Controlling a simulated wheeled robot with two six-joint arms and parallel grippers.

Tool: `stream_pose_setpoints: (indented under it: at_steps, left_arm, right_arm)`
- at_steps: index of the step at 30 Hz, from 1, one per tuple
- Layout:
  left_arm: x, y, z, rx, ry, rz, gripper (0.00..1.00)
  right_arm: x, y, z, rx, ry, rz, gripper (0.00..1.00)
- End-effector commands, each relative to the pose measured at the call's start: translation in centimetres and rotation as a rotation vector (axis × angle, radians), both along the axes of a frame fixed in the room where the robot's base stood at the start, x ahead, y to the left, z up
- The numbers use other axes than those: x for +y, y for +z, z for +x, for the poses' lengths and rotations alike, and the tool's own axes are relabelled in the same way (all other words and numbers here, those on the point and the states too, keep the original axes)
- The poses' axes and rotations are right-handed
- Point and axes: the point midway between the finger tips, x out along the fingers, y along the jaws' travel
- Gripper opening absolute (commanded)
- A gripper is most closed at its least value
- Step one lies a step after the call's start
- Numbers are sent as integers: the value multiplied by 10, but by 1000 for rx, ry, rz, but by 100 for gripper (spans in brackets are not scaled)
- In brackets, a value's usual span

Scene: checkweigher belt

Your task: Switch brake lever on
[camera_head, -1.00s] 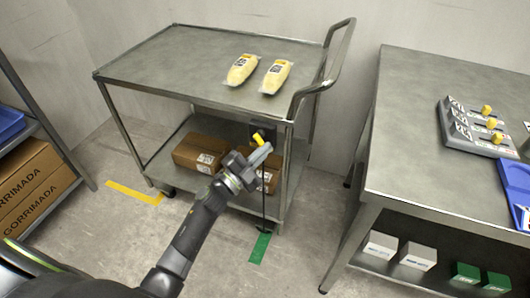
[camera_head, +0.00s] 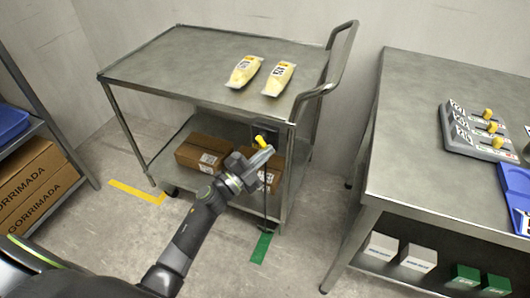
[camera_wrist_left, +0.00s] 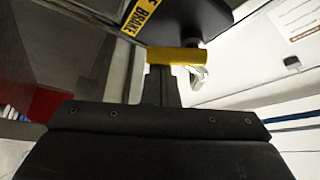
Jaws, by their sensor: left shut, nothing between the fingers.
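The brake lever (camera_head: 260,141) has a yellow handle and sits low on the cart's right front side, by the lower shelf. It also shows in the left wrist view as a yellow bar (camera_wrist_left: 175,56) under a dark housing with a yellow BRAKE label (camera_wrist_left: 145,14). My left gripper (camera_head: 266,151) is shut and empty. Its fingertips are right at the yellow bar, seeming to touch it from below in the wrist view. The gripper partly hides the lever's mount in the head view. My right gripper is not in view.
The steel cart (camera_head: 160,68) carries two yellow packages (camera_head: 245,71) on top and cardboard boxes (camera_head: 200,152) below. A steel table (camera_head: 415,120) with a switch panel (camera_head: 478,150) stands at the right. A shelf with boxes (camera_head: 30,180) is at the left.

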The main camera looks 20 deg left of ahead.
Motion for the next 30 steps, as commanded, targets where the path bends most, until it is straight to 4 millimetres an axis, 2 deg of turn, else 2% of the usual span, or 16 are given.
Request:
stream_pose_setpoints:
  at_steps: [13, 18, 30]
  left_arm:
    - [2, -1, 0, -1, 0, 60, 0]
    - [2, -1, 0, -2, 1, 86, 0]
    - [5, -2, 0, -4, 1, 187, 0]
  right_arm:
    - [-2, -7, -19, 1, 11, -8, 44]
    - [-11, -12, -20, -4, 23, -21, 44]
    - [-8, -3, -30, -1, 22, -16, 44]
